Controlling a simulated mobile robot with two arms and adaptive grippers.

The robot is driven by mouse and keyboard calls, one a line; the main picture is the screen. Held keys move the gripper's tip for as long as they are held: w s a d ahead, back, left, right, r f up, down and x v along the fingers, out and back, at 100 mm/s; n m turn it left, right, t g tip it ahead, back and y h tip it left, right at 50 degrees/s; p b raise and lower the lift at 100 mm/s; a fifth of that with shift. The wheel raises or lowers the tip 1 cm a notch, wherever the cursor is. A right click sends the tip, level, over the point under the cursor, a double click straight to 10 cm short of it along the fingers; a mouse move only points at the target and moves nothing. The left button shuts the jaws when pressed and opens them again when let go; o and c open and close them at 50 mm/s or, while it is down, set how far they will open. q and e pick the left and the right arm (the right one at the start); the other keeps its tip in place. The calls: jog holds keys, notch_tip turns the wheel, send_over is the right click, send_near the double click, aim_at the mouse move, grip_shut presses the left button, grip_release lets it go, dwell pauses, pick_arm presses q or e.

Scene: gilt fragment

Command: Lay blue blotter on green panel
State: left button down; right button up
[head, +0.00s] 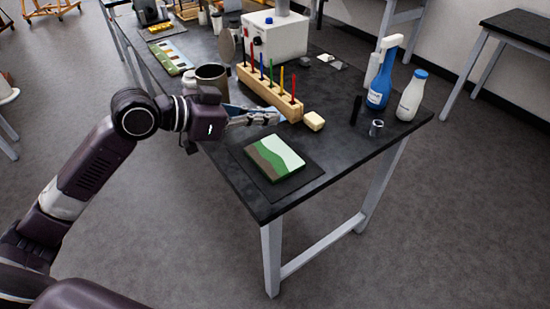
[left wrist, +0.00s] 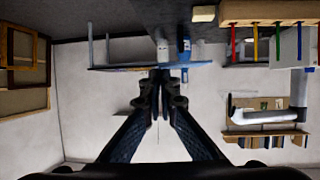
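The green panel (head: 275,158) is a small picture with pale, green and brown bands. It lies on a dark mat near the table's front corner. My left gripper (head: 275,118) is above the table, behind the panel and in front of the wooden rack, pointing right. Its fingers are close together at the tips in the left wrist view (left wrist: 162,78). A thin light blue strip, apparently the blue blotter (left wrist: 203,65), shows edge-on at the fingertips. In the head view only pale blue slivers show by the fingers, which hide most of it. My right gripper is not in view.
A wooden rack (head: 270,98) with several coloured tools stands behind the gripper, with a cream block (head: 314,121) beside it. A mug (head: 212,77) stands behind the arm. Blue (head: 379,88) and white (head: 411,97) bottles stand at the right. The tabletop right of the panel is clear.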

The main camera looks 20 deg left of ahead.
pick_arm(q)
jog(key=shift+n+t+y, duration=0.4)
jog(key=shift+y, duration=0.1)
jog(key=w+r, duration=0.3)
jog(key=shift+w+d+r, duration=0.15)
jog(key=shift+w, duration=0.15)
jog(key=shift+w+d+r, duration=0.1)
jog(key=shift+w, duration=0.05)
send_over(274, 165)
notch_tip(274, 165, down, 15)
jog(key=shift+r, duration=0.2)
notch_tip(274, 165, down, 5)
jog(key=shift+f+b, duration=0.1)
jog(key=shift+b, duration=0.2)
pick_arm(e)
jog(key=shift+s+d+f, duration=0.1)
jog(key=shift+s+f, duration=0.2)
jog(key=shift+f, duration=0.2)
pick_arm(q)
jog(key=shift+f, duration=0.15)
jog(key=c, duration=2.2)
grip_release()
jog(key=shift+o, duration=0.2)
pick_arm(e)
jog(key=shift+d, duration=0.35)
